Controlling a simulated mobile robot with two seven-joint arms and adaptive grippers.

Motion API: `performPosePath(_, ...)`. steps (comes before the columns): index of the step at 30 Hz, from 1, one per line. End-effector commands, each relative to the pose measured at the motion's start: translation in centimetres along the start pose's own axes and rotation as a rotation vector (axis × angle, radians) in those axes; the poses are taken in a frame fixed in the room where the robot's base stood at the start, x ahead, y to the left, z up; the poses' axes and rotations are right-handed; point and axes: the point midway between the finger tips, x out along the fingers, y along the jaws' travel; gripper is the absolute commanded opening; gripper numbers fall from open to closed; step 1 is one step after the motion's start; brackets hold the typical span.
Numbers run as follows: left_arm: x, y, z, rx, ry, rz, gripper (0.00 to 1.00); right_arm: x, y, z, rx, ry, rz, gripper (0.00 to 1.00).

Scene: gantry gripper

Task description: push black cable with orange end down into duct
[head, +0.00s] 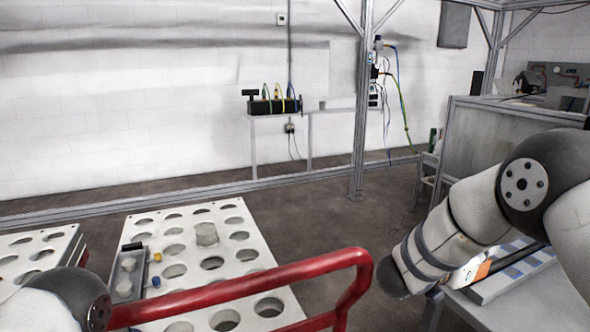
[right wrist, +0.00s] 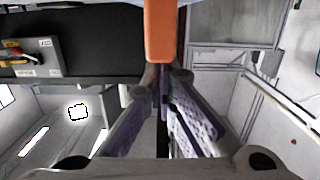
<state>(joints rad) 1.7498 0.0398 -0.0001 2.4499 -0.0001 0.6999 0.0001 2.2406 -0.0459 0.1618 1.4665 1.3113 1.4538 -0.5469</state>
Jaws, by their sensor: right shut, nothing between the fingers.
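My right gripper (right wrist: 163,80) is shut and empty, its two fingers meeting near the centre of the right wrist view. A flat orange piece (right wrist: 159,32), which looks like the orange cable end, is just beyond the fingertips; I cannot tell whether they touch it. A small orange patch (head: 483,270) also shows beside my right forearm in the head view. The black cable cannot be made out clearly. A grey and blue slotted strip (head: 512,270) lies on the right-hand table; I cannot tell whether it is the duct. My left gripper is out of view.
The right-hand table (head: 545,300) is partly covered by my right arm. A red rail (head: 260,285) crosses the front. White boards with round holes (head: 200,225) stand at left. A grey box with labels (right wrist: 32,62) shows in the right wrist view.

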Motion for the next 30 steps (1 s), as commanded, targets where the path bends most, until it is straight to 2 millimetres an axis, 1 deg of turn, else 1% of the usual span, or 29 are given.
performPosePath(16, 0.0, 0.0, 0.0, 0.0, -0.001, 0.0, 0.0, 0.0, 0.0, 0.1, 0.0, 0.0, 0.0, 0.0)
performPosePath(25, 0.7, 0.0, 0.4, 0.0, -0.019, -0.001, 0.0, 0.0, 0.0, 1.8, -0.003, -0.002, 0.0, 0.0)
performPosePath(30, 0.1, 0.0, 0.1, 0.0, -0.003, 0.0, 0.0, -0.6, 0.0, 0.9, 0.003, 0.0, -0.002, 0.0)
